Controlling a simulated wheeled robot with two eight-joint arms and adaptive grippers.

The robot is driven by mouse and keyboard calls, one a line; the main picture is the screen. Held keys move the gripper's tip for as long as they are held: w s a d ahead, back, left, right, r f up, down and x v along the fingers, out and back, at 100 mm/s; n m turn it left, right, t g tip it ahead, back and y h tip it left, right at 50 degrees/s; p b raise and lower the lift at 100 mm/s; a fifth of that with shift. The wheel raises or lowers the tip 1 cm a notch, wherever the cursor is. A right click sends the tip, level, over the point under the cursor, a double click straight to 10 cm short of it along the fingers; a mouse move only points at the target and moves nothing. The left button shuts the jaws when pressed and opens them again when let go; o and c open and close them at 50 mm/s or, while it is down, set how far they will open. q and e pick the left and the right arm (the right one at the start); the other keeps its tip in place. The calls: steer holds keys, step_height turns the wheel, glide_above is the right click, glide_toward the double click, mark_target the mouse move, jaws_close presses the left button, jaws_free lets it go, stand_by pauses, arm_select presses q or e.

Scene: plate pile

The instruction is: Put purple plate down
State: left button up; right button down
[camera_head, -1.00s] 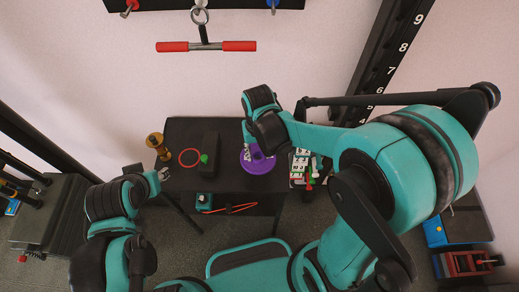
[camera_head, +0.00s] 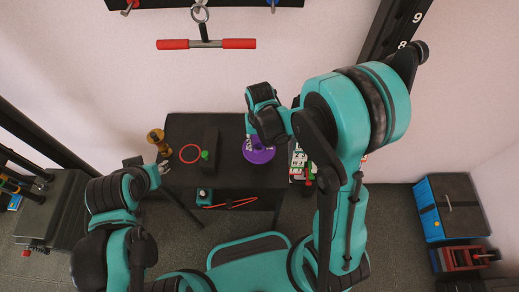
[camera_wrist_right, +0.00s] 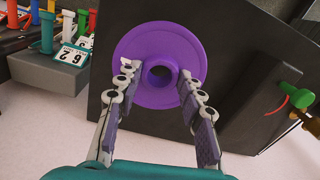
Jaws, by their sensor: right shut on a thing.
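The purple plate (camera_head: 262,156) is a round disc over the right part of the black table (camera_head: 232,178). In the right wrist view the plate (camera_wrist_right: 145,97) is seen face-on with a raised ring at its centre. My right gripper (camera_wrist_right: 157,80) has a finger on each side of that ring and is shut on it; the gripper (camera_head: 250,144) partly covers the plate in the head view. The plate is at or just above the tabletop; I cannot tell if it touches. My left gripper (camera_head: 161,170) is near the table's left edge, apart from the plate; its fingers are too small to judge.
A black block (camera_head: 210,143), a red ring (camera_head: 190,153) and a gold object (camera_head: 157,137) are left of the plate. A tray of coloured pegs with number cards (camera_wrist_right: 65,56) stands close beside it. A blue cabinet (camera_head: 430,210) stands at right.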

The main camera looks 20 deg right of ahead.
steer(key=shift+w+d+f, duration=0.15)
steer(key=shift+w+f, duration=0.1)
steer(key=shift+f+b, duration=0.75)
steer(key=shift+f, duration=1.15)
steer(key=c, duration=1)
jaws_free()
steer(key=shift+f, duration=0.1)
steer(key=shift+o, duration=0.2)
steer(key=shift+s, duration=0.1)
